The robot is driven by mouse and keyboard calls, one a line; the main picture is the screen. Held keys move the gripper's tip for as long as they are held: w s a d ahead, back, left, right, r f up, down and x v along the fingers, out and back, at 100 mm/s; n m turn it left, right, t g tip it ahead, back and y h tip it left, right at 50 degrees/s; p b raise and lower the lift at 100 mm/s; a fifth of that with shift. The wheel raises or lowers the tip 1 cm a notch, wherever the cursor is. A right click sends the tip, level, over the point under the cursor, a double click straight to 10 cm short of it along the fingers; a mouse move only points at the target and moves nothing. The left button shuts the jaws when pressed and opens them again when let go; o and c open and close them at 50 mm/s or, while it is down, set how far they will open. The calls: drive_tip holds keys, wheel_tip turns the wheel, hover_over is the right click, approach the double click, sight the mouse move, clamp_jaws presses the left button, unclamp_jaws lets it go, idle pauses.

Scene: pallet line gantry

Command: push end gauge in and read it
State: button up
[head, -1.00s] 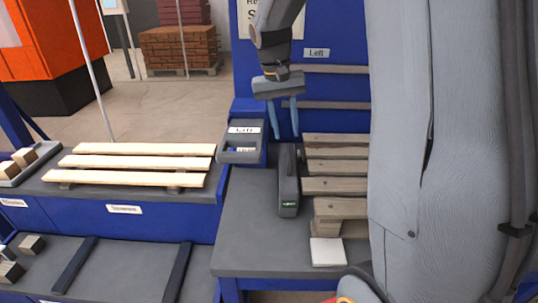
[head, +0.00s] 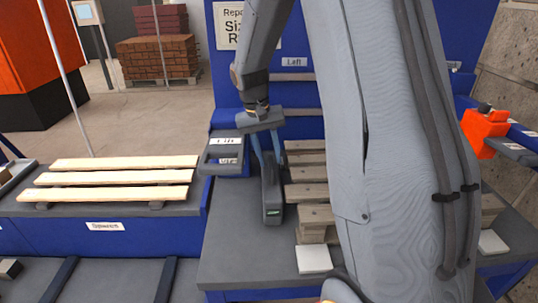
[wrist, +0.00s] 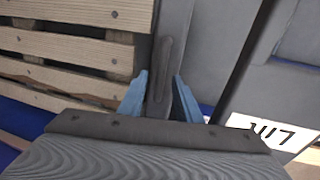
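The end gauge appears to be the dark grey upright block (head: 271,205) with a small green display low on its front; the display is too small to read. It stands on the grey bench, at the left end of the weathered wooden pallet (head: 313,216). My gripper (head: 267,153) points down at the block's top with its blue fingers apart. In the wrist view, the fingers (wrist: 160,97) lie on either side of the block's raised top ridge (wrist: 163,60), and I cannot tell whether they touch it. The block's lower part is hidden there.
A grey bin (head: 224,158) with white labels sits just left of the block. A white square pad (head: 313,259) lies at the bench front. Pale boards (head: 110,177) lie on the left bench. A blue panel with a "Left" sign (head: 294,62) stands behind.

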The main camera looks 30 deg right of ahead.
sight(268, 172)
clamp_jaws()
drive_tip(key=shift+s+d, duration=0.2)
drive_tip(key=shift+d, duration=0.3)
unclamp_jaws()
drive_tip(key=shift+s+d, duration=0.1)
drive_tip(key=shift+d, duration=0.1)
drive_tip(key=shift+a, duration=0.15)
drive_tip(key=shift+w+a+r, duration=0.1)
drive_tip(key=shift+w+r, duration=0.1)
drive_tip(key=shift+r, duration=0.4)
wheel_tip(268, 172, up, 7)
drive_tip(key=a+b, duration=0.1)
drive_tip(key=shift+w+f, duration=0.15)
drive_tip(key=shift+f, duration=0.05)
